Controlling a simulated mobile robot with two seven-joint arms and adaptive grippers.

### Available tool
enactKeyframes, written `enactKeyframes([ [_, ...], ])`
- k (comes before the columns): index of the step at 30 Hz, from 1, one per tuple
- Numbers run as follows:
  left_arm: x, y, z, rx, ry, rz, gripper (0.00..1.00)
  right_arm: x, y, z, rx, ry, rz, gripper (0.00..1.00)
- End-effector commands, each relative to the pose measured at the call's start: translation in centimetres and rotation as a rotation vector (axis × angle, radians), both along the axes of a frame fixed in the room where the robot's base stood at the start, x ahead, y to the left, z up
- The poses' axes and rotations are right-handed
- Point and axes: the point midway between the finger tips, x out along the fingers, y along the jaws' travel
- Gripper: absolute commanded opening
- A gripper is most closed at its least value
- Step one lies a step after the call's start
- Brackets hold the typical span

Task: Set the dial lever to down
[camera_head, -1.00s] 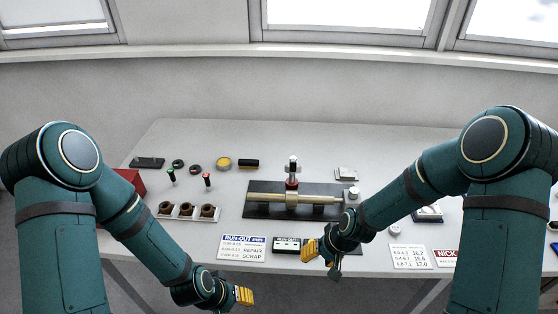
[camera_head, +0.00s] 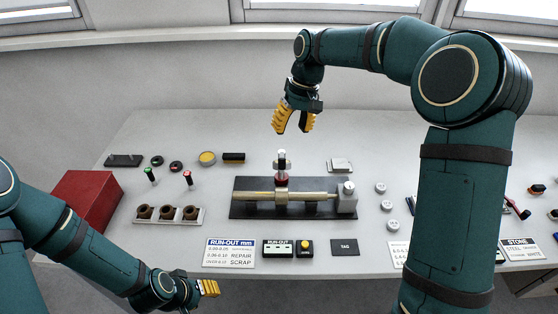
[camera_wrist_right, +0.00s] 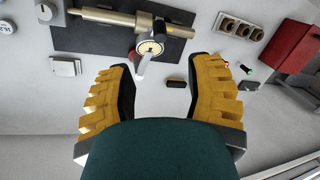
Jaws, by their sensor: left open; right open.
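The dial (camera_head: 281,165) stands on its red and black post above a horizontal brass shaft (camera_head: 300,196) on a dark base plate (camera_head: 240,210). In the right wrist view the dial (camera_wrist_right: 150,47) has a round pale face. A light lever-like piece (camera_wrist_right: 143,66) sticks out from it towards my fingers; its exact setting is hard to tell. My right gripper (camera_head: 292,128) is open and empty, above and behind the dial with fingers pointing down. Its two yellow fingers (camera_wrist_right: 162,66) lie either side of the lever's line, apart from it. My left gripper (camera_head: 212,288) is low by the table's front edge, away from the dial.
A red box (camera_head: 88,200) and a tray of brown parts (camera_head: 190,222) stand at the left. A run-out card (camera_head: 229,253), a run-out box (camera_head: 277,249) and a yellow button (camera_head: 305,246) lie along the front. Small round pieces (camera_head: 381,188) lie right of the fixture.

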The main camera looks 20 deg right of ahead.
Motion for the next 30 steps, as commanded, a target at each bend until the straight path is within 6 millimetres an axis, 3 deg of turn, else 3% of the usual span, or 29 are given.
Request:
enactKeyframes([
  [9, 0.0, 0.0, -0.3, 0.001, 0.0, 0.0, 0.47, -0.3, 1.5, -6.3, 0.0, 0.005, 0.003, 0.52],
  [15, 0.0, 0.0, -0.4, 0.001, 0.0, 0.0, 0.47, -0.4, 2.2, -9.5, 0.0, 0.004, 0.001, 0.52],
  [21, 0.0, 0.0, -0.4, 0.001, 0.0, 0.0, 0.47, -0.4, 2.6, -11.2, 0.0, 0.002, 0.0, 0.52],
  [30, 0.0, 0.0, -0.4, 0.001, 0.0, 0.0, 0.47, -0.4, 2.6, -11.5, 0.0, 0.001, 0.0, 0.52],
])
